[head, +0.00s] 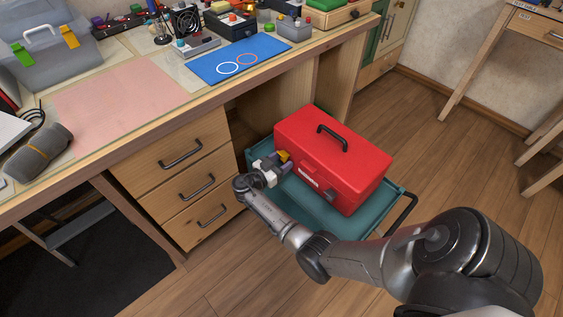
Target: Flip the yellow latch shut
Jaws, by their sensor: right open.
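A red toolbox (345,157) with a black top handle sits with its lid down. A small yellow latch (284,155) is at the left end of its front side, and it appears to stick out. My right gripper (279,163) is open right at this latch, its fingers partly covering it. I cannot tell whether they touch it. My left gripper is not in view.
The toolbox stands in a teal cart (392,199) with a black handle, beside wooden drawers (182,164). A grey case (48,62) with green and yellow latches is on the workbench. Open wooden floor lies to the right.

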